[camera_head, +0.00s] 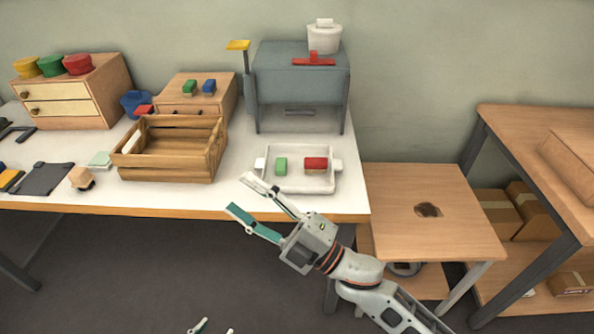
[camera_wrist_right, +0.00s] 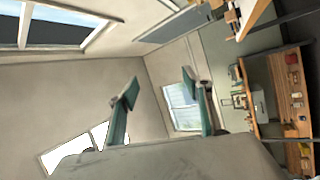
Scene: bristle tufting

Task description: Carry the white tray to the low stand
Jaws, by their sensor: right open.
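The white tray (camera_head: 298,186) rests on the white table near its front right edge, with a white handle at each side. Only two separated fingertips of my left gripper (camera_head: 212,328) show at the bottom edge. The low stand (camera_head: 400,190) is right of the table.
A wooden crate (camera_head: 168,172) stands left of the tray. A grey cabinet (camera_head: 300,85) stands behind it. The low stand's top is clear except for a dark hole or patch (camera_head: 428,209). A higher wooden bench (camera_head: 540,160) stands to its right.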

